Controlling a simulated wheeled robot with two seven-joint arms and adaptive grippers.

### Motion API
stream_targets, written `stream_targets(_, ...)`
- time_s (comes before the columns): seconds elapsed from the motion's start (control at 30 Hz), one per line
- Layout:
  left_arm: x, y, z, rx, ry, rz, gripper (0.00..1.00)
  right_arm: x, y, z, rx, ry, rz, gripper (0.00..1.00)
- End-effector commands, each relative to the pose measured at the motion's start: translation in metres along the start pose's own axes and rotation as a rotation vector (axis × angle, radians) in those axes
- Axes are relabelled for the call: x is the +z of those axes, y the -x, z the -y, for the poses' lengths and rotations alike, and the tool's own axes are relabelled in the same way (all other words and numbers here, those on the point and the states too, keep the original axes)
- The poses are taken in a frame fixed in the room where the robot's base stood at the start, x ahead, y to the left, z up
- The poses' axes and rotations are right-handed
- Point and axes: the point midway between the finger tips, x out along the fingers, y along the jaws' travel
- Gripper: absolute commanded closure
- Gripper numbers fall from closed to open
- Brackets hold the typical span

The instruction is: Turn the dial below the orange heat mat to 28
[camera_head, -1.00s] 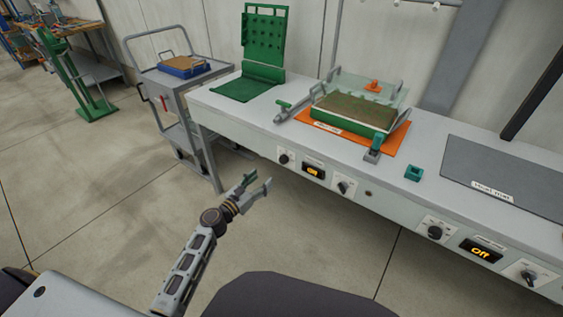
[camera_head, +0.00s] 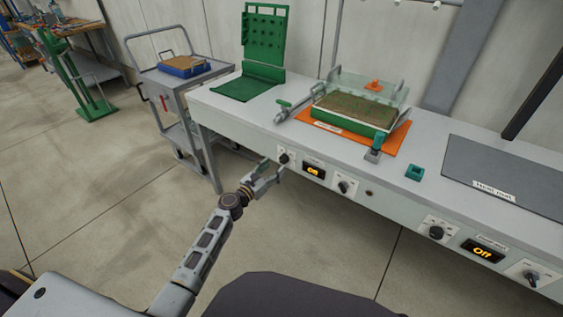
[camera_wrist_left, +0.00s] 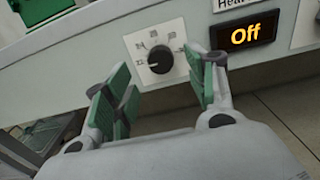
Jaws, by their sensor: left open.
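The orange heat mat (camera_head: 398,138) lies on the bench under a green tray. On the bench front below it is a black dial (camera_head: 285,158) on a white plate. In the left wrist view the dial (camera_wrist_left: 161,59) has small numbers around it, and its pointer seems turned to the left; the exact number is hard to read. My left gripper (camera_head: 273,168) is open and empty, just in front of and slightly below the dial. In the left wrist view its green-padded fingers (camera_wrist_left: 168,75) stand on either side below the dial, apart from it. My right gripper is out of view.
A display (camera_wrist_left: 246,35) right of the dial reads "Off" in the left wrist view. A second knob (camera_head: 344,187) is farther right. A grey mat (camera_head: 500,180) has its own dial (camera_head: 436,232) and display (camera_head: 482,251). A grey cart (camera_head: 185,100) stands left of the bench.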

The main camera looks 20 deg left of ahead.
Motion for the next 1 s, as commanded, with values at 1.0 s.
stream_targets(1.0, 0.0, -0.06, 0.0, -0.001, 0.001, 0.0, 0.44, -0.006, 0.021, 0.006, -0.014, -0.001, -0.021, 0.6)
